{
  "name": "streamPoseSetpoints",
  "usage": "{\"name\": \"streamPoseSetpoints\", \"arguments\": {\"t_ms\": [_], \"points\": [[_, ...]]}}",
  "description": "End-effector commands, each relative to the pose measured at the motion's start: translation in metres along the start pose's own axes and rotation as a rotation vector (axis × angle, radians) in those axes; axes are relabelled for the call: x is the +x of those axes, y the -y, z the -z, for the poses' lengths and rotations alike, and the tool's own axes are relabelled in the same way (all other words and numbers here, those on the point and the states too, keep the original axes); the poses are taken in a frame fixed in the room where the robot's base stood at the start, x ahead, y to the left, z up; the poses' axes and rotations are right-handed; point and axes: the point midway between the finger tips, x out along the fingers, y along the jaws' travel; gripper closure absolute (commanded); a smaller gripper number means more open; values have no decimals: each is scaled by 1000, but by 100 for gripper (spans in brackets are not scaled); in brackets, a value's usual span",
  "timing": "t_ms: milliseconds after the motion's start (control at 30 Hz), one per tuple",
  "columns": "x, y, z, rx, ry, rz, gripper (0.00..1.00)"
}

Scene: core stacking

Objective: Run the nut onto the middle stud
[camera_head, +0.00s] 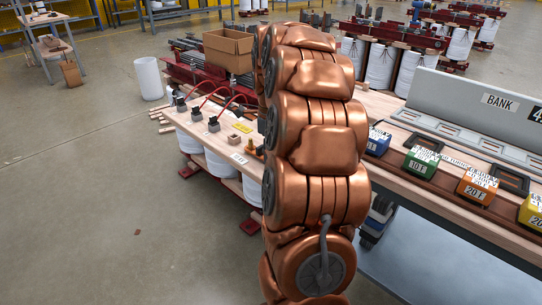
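My copper-coloured arm fills the middle of the view and hides much of the bench behind it. My gripper is not visible. No nut or stud can be made out clearly. A small orange and dark item (254,150) sits at the bench edge beside my arm, partly hidden and too small to identify. A small square wooden piece (234,139) lies on the wooden bench (215,143) to its left.
Several black terminals (213,124) with red leads stand on the bench left of my arm. A cardboard box (228,50) is behind. On the right are blue (377,142), green (421,161) and orange (477,184) blocks before a grey BANK panel (470,95).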

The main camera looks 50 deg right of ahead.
Motion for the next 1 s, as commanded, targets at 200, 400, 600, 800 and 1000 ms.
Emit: {"name": "streamPoseSetpoints", "arguments": {"t_ms": [200, 400, 600, 800, 1000], "points": [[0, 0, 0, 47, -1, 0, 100], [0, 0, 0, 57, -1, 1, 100], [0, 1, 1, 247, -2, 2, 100], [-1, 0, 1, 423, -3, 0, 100], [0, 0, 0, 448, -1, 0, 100]]}}
